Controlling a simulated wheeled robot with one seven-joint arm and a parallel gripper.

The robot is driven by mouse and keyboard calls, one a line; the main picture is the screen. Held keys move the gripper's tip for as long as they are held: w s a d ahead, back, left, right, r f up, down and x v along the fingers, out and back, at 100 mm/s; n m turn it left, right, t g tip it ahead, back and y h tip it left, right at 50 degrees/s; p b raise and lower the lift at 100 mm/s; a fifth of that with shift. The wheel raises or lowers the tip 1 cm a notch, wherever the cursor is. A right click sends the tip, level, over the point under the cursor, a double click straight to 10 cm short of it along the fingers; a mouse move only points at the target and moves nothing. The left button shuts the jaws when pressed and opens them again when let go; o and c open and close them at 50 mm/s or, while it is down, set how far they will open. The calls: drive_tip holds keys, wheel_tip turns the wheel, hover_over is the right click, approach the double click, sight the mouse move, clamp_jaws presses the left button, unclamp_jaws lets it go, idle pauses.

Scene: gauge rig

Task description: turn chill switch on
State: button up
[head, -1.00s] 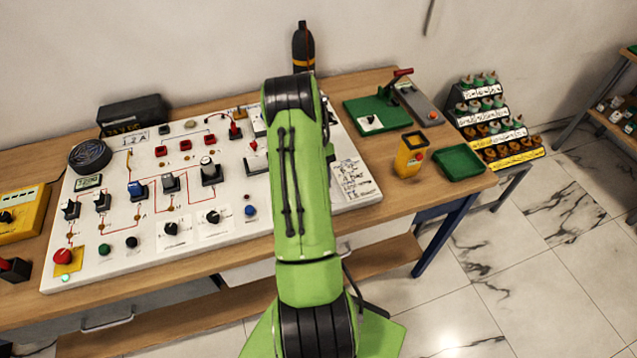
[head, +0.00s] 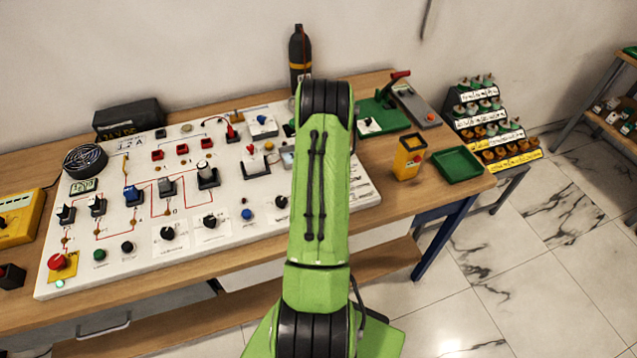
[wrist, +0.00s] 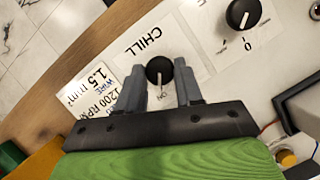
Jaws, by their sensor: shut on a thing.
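In the wrist view, the chill switch (wrist: 159,70) is a round black knob with a white pointer line, on a white plate marked CHILL. The line points down in the picture, towards the small ON mark. My gripper (wrist: 160,82) has one grey finger on each side of the knob and is shut on it. In the head view my green arm covers the place of this knob, and the gripper does not show.
A neighbouring black knob (wrist: 243,13) stands close by, with a 0 mark. A label card (wrist: 95,88) lies on the other side. The white board (head: 110,265) carries several more switches. A yellow container (head: 408,157) and a green tray (head: 457,165) stand right of it.

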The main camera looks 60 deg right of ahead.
idle(0.3)
drive_tip(key=o, duration=1)
drive_tip(key=shift+o, duration=0.2)
drive_tip(key=p+v, duration=0.2)
drive_tip(key=v, duration=1.4)
drive_tip(key=shift+p, duration=0.3)
drive_tip(key=shift+w+a, duration=0.1)
drive_tip(key=shift+a, duration=0.1)
